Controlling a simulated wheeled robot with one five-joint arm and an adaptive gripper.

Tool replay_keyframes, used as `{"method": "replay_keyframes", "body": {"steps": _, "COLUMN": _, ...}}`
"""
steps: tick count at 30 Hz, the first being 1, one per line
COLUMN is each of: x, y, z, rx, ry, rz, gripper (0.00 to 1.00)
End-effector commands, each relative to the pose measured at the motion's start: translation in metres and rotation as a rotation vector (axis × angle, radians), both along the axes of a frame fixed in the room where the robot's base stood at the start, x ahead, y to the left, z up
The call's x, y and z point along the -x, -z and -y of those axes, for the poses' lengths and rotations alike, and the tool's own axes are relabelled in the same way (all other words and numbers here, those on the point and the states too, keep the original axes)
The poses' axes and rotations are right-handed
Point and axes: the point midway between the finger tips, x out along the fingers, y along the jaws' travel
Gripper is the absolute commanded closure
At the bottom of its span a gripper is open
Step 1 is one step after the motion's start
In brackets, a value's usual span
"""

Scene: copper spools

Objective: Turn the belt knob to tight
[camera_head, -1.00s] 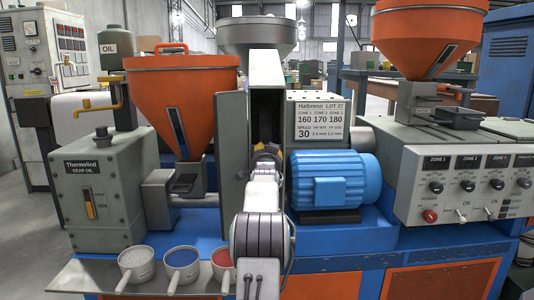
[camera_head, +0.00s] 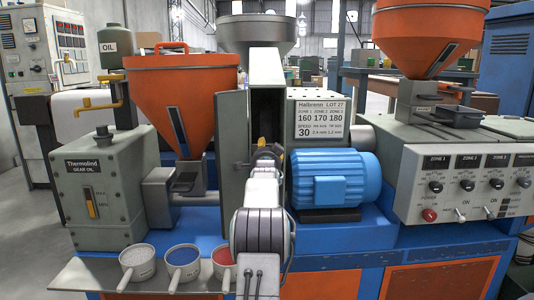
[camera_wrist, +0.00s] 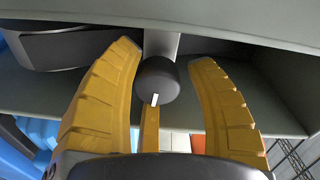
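A round black knob (camera_wrist: 157,79) with a short white pointer line is in the middle of the wrist view, in front of a grey bracket. The line points toward the bottom of the picture. My gripper (camera_wrist: 165,53) is open, with one yellow finger on each side of the knob. A gap shows on the right; the left finger is very near the knob, and I cannot tell if it touches. In the head view my gripper (camera_head: 266,151) is at the machine's narrow upright opening, and my arm hides the knob.
A blue motor (camera_head: 334,180) stands close right of my arm. A grey gear oil box (camera_head: 100,195) and an orange hopper (camera_head: 170,100) are at the left. Three cups, one of them white (camera_head: 137,262), sit on a metal shelf in front. A switch panel (camera_head: 465,188) is at the right.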

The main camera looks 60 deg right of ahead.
Motion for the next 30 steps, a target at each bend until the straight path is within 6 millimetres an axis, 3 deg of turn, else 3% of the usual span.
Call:
{"method": "replay_keyframes", "body": {"steps": 11, "x": 0.005, "y": 0.000, "z": -0.007, "rx": -0.002, "ry": 0.000, "rz": -0.002, "gripper": 0.49}}
{"method": "replay_keyframes", "body": {"steps": 30, "x": 0.041, "y": -0.001, "z": -0.073, "rx": -0.002, "ry": 0.000, "rz": -0.001, "gripper": 0.49}}
